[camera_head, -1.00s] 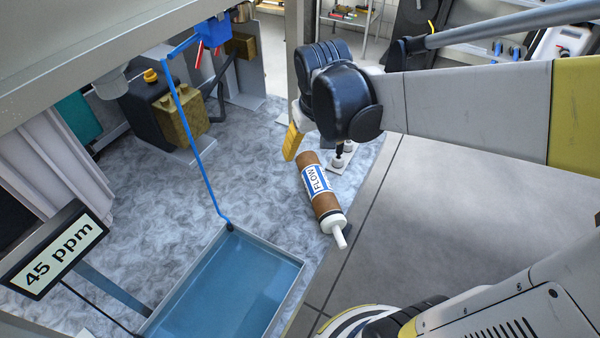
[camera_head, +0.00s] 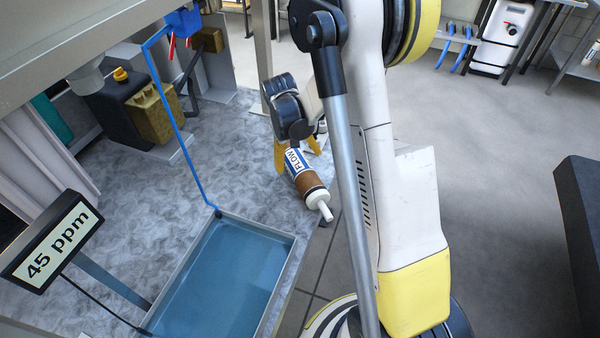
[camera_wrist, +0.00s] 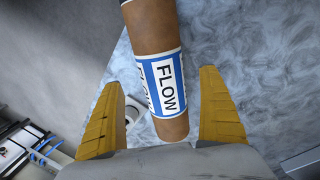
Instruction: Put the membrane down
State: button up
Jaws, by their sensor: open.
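The membrane is a brown tube (camera_head: 309,184) with a white and blue FLOW label and a white end cap with a narrow tip. It lies tilted at the right edge of the grey marbled surface, its tip pointing toward the lower right. My gripper (camera_head: 297,158) is open at its upper end, with a yellow finger on each side. In the wrist view, the membrane (camera_wrist: 157,35) runs between the spread fingers of my gripper (camera_wrist: 164,108), with visible gaps on both sides. Its white tip is out of that view. Whether it rests fully on the surface cannot be told.
A blue-filled tray (camera_head: 225,275) stands left of the membrane, with a blue pipe (camera_head: 183,125) rising from its corner. A display (camera_head: 50,243) reads 45 ppm. A brass-coloured box (camera_head: 153,115) stands farther back. The marbled surface (camera_head: 235,160) between is clear.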

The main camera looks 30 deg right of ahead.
aim_at(301, 170)
jog(key=f+b, duration=0.1)
jog(key=f, duration=0.2)
jog(key=f+b, duration=0.1)
jog(key=f, duration=0.1)
jog(key=shift+s+d+f+b, duration=0.15)
jog(key=shift+d+f+b, duration=0.1)
jog(key=shift+d+b, duration=0.1)
jog(key=shift+r, duration=0.15)
jog(key=c, duration=1.5)
